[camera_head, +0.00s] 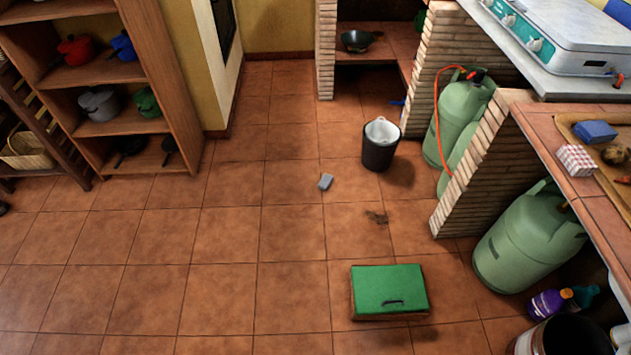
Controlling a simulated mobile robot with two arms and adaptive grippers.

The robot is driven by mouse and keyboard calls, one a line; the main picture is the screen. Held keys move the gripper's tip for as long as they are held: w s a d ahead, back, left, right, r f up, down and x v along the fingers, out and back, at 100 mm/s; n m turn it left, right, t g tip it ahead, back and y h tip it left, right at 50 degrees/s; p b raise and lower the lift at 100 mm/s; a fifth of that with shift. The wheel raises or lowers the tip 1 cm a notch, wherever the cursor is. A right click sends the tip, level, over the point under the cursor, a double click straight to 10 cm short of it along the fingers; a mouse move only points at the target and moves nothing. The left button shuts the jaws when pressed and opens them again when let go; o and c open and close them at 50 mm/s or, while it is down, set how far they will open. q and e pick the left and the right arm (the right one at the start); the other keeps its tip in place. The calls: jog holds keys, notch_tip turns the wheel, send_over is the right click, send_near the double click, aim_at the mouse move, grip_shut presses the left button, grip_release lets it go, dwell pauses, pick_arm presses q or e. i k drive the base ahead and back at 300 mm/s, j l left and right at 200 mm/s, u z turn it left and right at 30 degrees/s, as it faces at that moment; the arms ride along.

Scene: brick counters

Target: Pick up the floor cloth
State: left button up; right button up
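A small grey-blue folded piece (326,181), which looks like the floor cloth, lies on the tiled floor near the middle of the head view. Nothing touches it, and it lies to the left of a dark bin. It is small in the picture, so I cannot be sure of its material. Neither of my grippers shows in this view.
A dark bin with a white liner (379,150) stands near the cloth. A dark stain (377,217) marks the floor. A green-topped box (389,289) lies nearer. Gas cylinders (530,240) and brick counters line the right, a shelf (160,75) the left. Floor between is clear.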

aim_at(326, 179)
jog(key=i+j+z, duration=0.2)
jog(key=j, duration=0.2)
jog(key=i+j+z, duration=0.2)
jog(key=j, duration=0.25)
jog(key=j+z, duration=0.2)
jog(key=j, duration=0.2)
jog(key=i+j+z, duration=0.15)
jog(key=j, duration=0.35)
